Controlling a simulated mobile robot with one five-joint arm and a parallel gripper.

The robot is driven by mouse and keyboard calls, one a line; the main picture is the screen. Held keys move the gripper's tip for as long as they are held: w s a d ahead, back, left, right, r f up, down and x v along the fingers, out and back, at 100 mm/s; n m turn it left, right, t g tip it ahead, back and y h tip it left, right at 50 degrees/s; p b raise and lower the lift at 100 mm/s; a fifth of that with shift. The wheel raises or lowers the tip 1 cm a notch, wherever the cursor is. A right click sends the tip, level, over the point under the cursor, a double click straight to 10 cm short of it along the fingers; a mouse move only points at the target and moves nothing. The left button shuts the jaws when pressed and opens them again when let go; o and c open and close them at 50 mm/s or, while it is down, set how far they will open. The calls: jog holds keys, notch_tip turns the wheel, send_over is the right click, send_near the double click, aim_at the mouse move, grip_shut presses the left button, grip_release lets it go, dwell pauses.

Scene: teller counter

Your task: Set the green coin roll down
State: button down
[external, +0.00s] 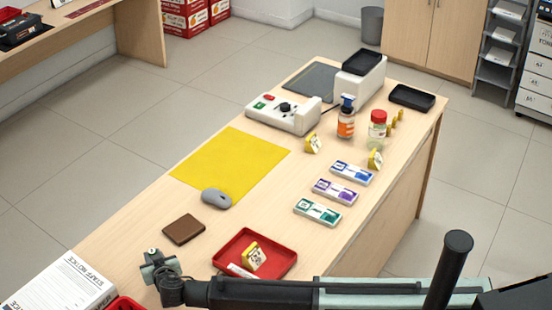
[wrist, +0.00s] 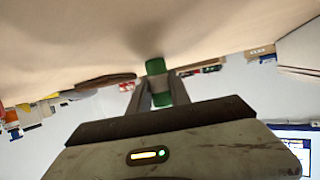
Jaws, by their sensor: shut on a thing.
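The green coin roll (wrist: 155,67) is between the two fingers of my gripper (wrist: 152,88) in the wrist view. The fingers are shut on its middle, and both green ends stick out. The pale counter surface fills the top of that view, close to the roll; I cannot tell whether they touch. In the external view my gripper (external: 157,259) is low over the near left part of the counter (external: 128,230), left of the red tray. I cannot make out the roll clearly there.
A brown wallet-like pad (external: 184,229) lies just beyond my gripper. The red tray (external: 284,262) holds a yellow-and-white block (external: 252,256). A grey mouse (external: 216,199) and yellow mat (external: 232,160) lie farther back. A stack of notices (external: 62,287) is at lower left. Bare counter lies left of the pad.

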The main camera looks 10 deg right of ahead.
jog(key=shift+f, duration=0.15)
jog(key=c, duration=1.2)
grip_release()
jog(key=shift+s+r, duration=0.2)
jog(key=shift+r, duration=0.2)
jog(key=p+v, duration=0.4)
jog(key=v, duration=0.6)
jog(key=shift+s+d+r+p, duration=0.1)
jog(key=shift+s+d+p, duration=0.1)
jog(key=shift+s+p, duration=0.1)
jog(key=shift+s+d, duration=0.1)
jog(key=shift+s, duration=0.35)
